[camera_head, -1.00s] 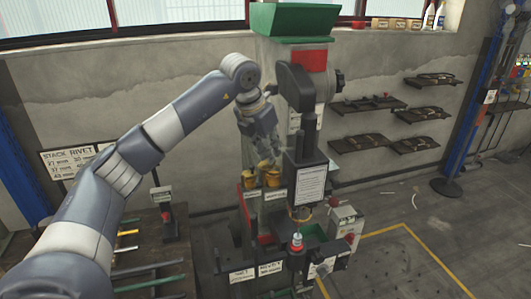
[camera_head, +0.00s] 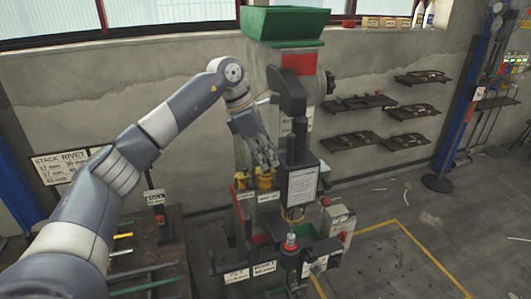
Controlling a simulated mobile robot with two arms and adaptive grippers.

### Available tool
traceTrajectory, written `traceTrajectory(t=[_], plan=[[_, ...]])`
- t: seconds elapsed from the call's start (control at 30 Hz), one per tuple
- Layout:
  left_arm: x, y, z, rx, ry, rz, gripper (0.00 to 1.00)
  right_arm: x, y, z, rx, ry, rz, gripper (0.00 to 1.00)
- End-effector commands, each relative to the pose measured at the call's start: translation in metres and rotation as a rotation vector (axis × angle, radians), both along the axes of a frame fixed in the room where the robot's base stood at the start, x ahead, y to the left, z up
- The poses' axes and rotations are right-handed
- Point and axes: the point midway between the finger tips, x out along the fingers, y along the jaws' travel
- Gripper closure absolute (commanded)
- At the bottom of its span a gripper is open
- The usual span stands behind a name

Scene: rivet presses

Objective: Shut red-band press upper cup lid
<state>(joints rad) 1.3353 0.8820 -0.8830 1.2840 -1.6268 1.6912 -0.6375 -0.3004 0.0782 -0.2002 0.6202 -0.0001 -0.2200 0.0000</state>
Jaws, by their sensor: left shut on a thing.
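The red-band press (camera_head: 303,63) stands in the middle, with a red band under its green hopper. Two brass cups sit on its left side: a left cup (camera_head: 242,183) and a right cup (camera_head: 265,181). My left gripper (camera_head: 268,165) points down at the top of the right cup, its fingers shut on what seems to be that cup's lid. The lid is small and mostly hidden by the fingers, so its angle cannot be told. My right gripper is out of view.
The press head and its white-labelled column (camera_head: 303,187) stand close to the right of my left gripper. A bench with rods (camera_head: 147,278) is at lower left. Wall shelves (camera_head: 360,103) hang at the right. The floor inside the yellow line is clear.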

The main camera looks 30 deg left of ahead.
Motion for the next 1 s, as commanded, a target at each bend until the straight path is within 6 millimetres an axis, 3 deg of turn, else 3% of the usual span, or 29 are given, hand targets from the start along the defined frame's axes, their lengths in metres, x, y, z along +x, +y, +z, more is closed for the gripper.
traceTrajectory(t=[0.33, 0.8, 0.83, 0.9, 1.0], plan=[[-0.0022, -0.0025, 0.0006, 0.001, 0.000, -0.114, 1.00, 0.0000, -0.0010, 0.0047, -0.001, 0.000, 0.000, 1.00], [-0.0025, -0.0025, 0.0001, 0.001, 0.000, -0.126, 1.00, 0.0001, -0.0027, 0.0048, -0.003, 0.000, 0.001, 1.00], [-0.0026, -0.0024, 0.0000, 0.001, 0.000, -0.126, 0.82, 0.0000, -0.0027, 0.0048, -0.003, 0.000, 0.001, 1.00], [-0.0026, -0.0024, 0.0000, 0.001, 0.000, -0.126, 0.66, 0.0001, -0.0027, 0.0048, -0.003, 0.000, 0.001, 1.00], [-0.0025, -0.0024, 0.0000, 0.001, 0.000, -0.126, 0.65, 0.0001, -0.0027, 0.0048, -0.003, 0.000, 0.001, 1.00]])
